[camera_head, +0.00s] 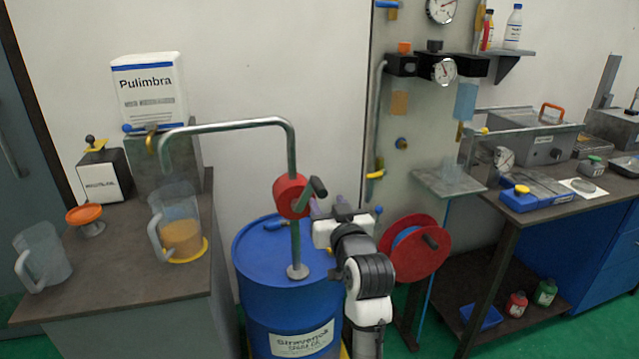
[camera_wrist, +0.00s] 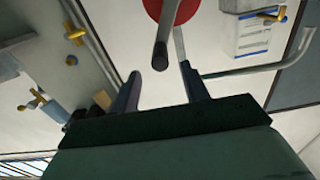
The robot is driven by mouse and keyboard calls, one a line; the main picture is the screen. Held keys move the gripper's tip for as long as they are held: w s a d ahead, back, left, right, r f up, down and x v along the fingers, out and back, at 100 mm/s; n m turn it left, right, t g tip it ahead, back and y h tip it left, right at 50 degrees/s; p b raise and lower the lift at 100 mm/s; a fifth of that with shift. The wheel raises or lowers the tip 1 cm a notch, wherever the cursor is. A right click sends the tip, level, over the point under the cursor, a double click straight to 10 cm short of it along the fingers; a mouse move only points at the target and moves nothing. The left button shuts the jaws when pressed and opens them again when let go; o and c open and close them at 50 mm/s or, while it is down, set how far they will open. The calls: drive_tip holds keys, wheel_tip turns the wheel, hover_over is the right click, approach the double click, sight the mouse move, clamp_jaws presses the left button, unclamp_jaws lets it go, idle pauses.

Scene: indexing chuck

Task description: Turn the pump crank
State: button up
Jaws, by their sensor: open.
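The pump stands on a blue drum (camera_head: 262,290), with a red round pump body (camera_head: 289,196) on its upright pipe and a long bent spout reaching left over a clear jug. The dark crank handle (camera_head: 318,187) sticks out from the right side of the red body. My gripper (camera_head: 318,208) is just below and right of the crank. In the wrist view my gripper (camera_wrist: 160,70) is open, and the handle end (camera_wrist: 161,55) shows between the fingertips. The red body (camera_wrist: 172,8) is at the top edge. Contact with either finger cannot be told.
A clear jug (camera_head: 184,236) with amber liquid stands on a yellow disc on the left bench, near an empty jug (camera_head: 42,253). A red hose reel (camera_head: 418,262) stands close right of my arm. A cluttered workbench (camera_head: 500,233) is at right.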

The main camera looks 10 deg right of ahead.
sight(322, 195)
drive_tip(key=w+p, duration=0.2)
drive_tip(key=w, duration=0.5)
drive_tip(key=shift+w+a, duration=0.15)
drive_tip(key=shift+w, duration=0.05)
clamp_jaws()
